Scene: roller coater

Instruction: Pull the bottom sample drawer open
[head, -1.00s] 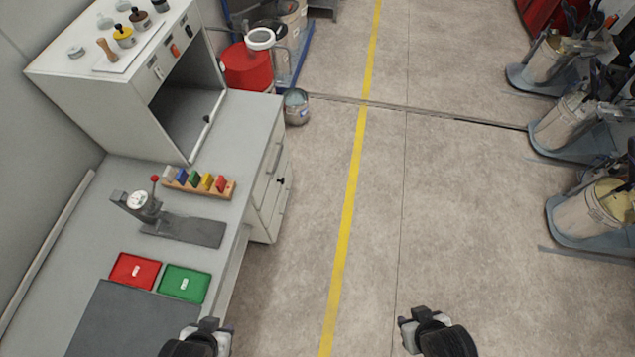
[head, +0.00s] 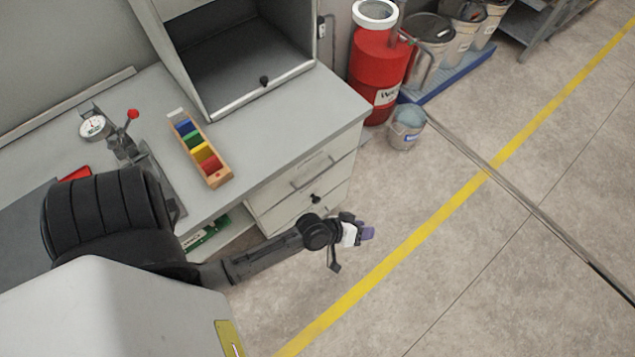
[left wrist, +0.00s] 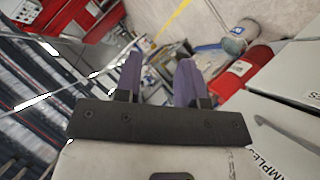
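The sample drawers are in a light grey cabinet under the bench's right end. In the head view the upper drawer (head: 325,166) has a bar handle, and the lower drawer front (head: 284,218) is partly hidden behind my left arm. Both look closed. In the left wrist view a drawer front (left wrist: 285,140) with lettering shows at the right edge. My left gripper (head: 362,234) is over the floor, in front of and right of the drawers, apart from them. Its purple fingers (left wrist: 160,82) are spread with nothing between them. My right gripper is not in view.
A red drum (head: 378,75) and a metal bucket (head: 406,128) stand right of the cabinet. A rack of coloured blocks (head: 203,155) and a dial gauge (head: 93,126) are on the bench (head: 260,118). The floor around the yellow line is clear.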

